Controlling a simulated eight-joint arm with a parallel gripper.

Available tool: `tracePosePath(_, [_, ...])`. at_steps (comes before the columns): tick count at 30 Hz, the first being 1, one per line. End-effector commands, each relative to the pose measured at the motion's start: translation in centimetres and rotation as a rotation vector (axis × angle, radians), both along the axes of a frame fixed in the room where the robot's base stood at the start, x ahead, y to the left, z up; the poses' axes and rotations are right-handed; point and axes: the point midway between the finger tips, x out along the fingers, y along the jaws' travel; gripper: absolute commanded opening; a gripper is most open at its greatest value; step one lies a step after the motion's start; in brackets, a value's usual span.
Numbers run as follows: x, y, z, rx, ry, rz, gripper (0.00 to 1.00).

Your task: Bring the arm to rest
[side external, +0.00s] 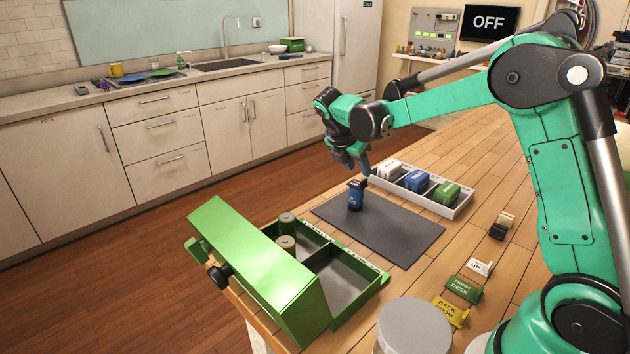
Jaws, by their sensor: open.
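My green arm reaches from the right across the wooden table (480,150). My gripper (360,169) points down and is open, with nothing seen between its fingers. It is just above a small blue item with a dark top (356,198), which stands upright on the dark mat (400,235). I cannot tell whether the fingers touch the item's top.
A light tray (448,208) behind the mat holds a white, a blue and a green item. A green box (345,318) at the front left, its lid (255,265) raised, holds two cylinders. Labelled tags (462,290) and a grey round object (413,325) lie nearer me. A screen (489,22) reads OFF.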

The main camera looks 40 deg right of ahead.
Motion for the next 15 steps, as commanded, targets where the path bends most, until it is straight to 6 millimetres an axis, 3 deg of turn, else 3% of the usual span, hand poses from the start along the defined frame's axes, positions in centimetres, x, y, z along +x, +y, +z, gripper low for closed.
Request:
tracePosePath(4, [-0.05,0.66,1.04,0.0,0.0,0.0,0.4])
tracePosePath(15, [-0.24,0.98,1.39,0.008,-0.025,-0.019,0.4])
